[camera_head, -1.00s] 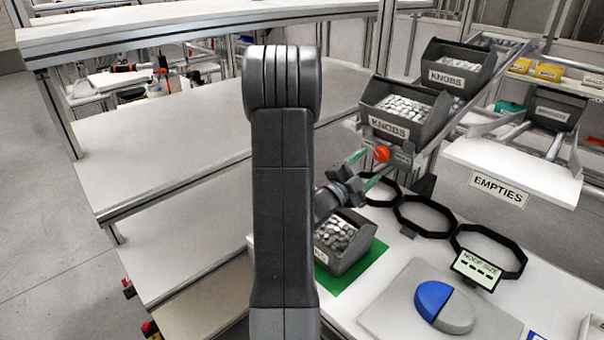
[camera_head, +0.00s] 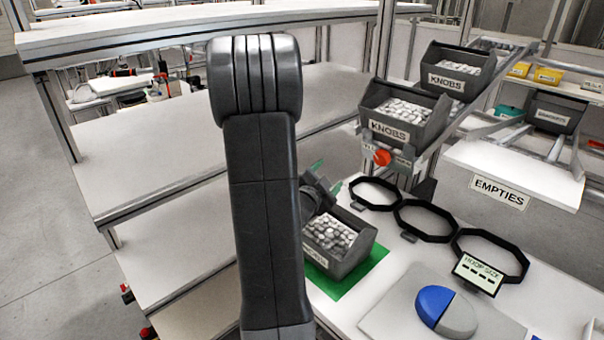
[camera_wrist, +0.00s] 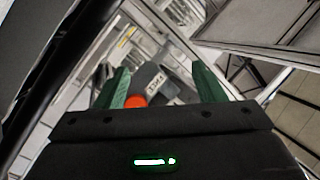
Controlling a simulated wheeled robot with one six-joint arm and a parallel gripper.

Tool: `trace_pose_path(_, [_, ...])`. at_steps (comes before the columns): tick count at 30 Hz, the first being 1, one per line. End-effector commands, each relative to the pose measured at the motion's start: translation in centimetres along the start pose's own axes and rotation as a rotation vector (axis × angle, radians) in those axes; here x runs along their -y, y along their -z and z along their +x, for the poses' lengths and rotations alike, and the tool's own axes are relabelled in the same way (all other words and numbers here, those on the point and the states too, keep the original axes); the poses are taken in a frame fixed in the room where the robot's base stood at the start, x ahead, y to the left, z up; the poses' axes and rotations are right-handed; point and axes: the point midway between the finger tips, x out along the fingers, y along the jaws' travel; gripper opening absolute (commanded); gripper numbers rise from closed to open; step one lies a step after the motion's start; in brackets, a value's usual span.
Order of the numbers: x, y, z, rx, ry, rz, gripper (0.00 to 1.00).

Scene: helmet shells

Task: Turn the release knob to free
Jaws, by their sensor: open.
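The round red-orange release knob (camera_head: 382,157) sits below the front of the lower KNOBS bin, with small label plates beside it. Their lettering is too small to read surely, and I cannot tell how far the knob is turned. In the wrist view the knob (camera_wrist: 135,101) shows just above the gripper body, nearer the left finger, beside a grey labelled block (camera_wrist: 150,82). My gripper (camera_head: 327,177) has green fingers spread apart, empty, to the left of and a little below the knob, not touching it. My arm covers part of the shelves behind.
Two KNOBS bins (camera_head: 400,133) full of pale pieces stand on a sloped rack. Another filled bin (camera_head: 330,260) on a green mat (camera_head: 375,270) lies below my gripper. Black hoops (camera_head: 425,238), a HOOP SIZE sign (camera_head: 478,272) and a blue-grey disc (camera_head: 432,300) occupy the table.

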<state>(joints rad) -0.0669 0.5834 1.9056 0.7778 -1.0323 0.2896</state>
Motion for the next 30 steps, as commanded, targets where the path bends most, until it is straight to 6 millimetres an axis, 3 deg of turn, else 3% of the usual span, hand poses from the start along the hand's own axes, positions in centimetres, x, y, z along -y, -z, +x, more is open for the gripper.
trace_pose_path(14, [3.5,-3.2,1.0,0.349,0.089,-0.280,0.63])
trace_pose_path(30, [4.9,-4.9,-0.5,0.702,0.207,-0.668,0.63])
